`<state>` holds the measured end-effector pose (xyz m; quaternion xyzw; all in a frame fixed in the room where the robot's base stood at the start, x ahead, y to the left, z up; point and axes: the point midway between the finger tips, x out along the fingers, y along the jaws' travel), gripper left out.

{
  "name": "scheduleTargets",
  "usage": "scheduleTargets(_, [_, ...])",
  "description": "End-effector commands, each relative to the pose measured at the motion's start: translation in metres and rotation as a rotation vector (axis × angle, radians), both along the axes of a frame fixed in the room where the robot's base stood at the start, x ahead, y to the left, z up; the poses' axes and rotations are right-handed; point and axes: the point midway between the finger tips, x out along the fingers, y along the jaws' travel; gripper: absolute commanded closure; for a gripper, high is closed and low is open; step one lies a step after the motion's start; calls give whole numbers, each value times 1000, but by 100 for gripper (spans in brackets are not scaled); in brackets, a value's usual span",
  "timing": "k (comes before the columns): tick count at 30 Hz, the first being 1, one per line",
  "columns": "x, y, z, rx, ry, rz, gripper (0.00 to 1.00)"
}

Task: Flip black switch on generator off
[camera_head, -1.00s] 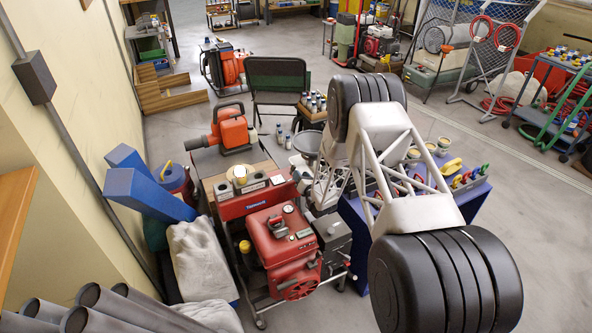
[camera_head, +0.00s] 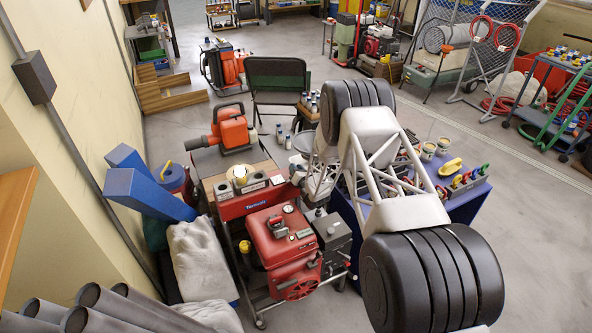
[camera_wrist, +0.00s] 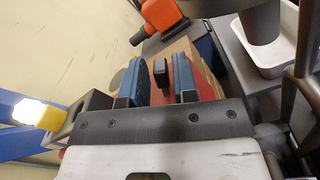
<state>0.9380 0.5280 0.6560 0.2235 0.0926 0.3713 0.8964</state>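A red machine with a tank-like top (camera_head: 283,238), which looks like the generator, stands on a wheeled frame in the head view. Behind it is a red box with a blue label (camera_head: 256,203) and dark round fittings. My gripper (camera_wrist: 160,90) is open in the wrist view, its two blue-padded fingers apart. A small black block (camera_wrist: 161,72) shows in the gap, apparently touching neither pad; I cannot tell if it is the switch. Red and brown surfaces lie beyond the fingers. In the head view my gripper is small, near the red box's right end, and its fingertips are unclear.
An orange tool (camera_head: 232,131) sits behind the red box and also shows in the wrist view (camera_wrist: 163,15). A blue table (camera_head: 466,209) with cans and coloured handles stands to the right. Blue blocks (camera_head: 147,194) and a grey sack (camera_head: 198,258) crowd the left side.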

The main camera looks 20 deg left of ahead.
Motion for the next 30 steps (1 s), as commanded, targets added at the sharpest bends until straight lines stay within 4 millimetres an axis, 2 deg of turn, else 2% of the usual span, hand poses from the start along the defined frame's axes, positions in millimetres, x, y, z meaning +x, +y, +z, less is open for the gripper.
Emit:
scheduleTargets(1, [0,0,0,0,0,0,81])
scheduleTargets(5, [0,0,0,0,0,0,100])
scheduleTargets(20, [-3,2,1,-49,-47,0,100])
scheduleTargets(30, [-10,10,4,-207,-207,0,100])
